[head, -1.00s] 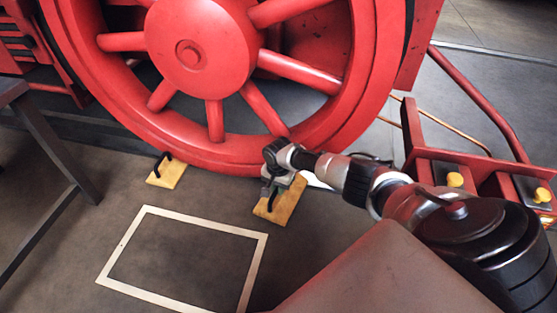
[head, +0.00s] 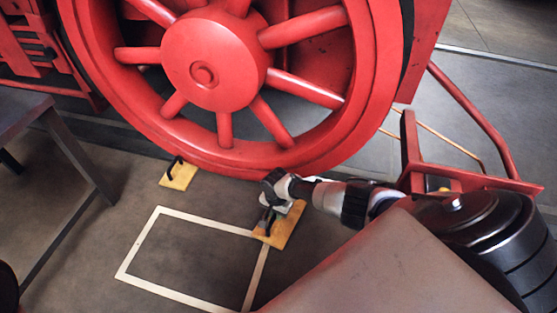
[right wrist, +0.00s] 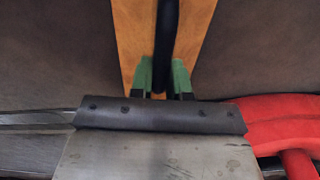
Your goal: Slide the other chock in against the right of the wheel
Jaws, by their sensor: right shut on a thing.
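The big red wheel (head: 285,132) stands at the top of the head view. One yellow chock with a black handle (head: 178,177) sits on the floor at the wheel's lower left. My right gripper (head: 268,217) is shut on the black handle of the other yellow chock (head: 287,227), below and to the right of the wheel's lowest part. A strip of floor seems to show between this chock and the wheel. In the right wrist view, green fingertips (right wrist: 162,76) pinch the handle above the yellow chock (right wrist: 128,28). I cannot tell whether the chock touches the floor.
A white rectangle outline (head: 137,244) is marked on the floor; the held chock covers its upper right corner. A dark table-like frame (head: 75,155) stands at the left. Red beams and a thin pipe (head: 470,115) lie to the right. Floor between the chocks is clear.

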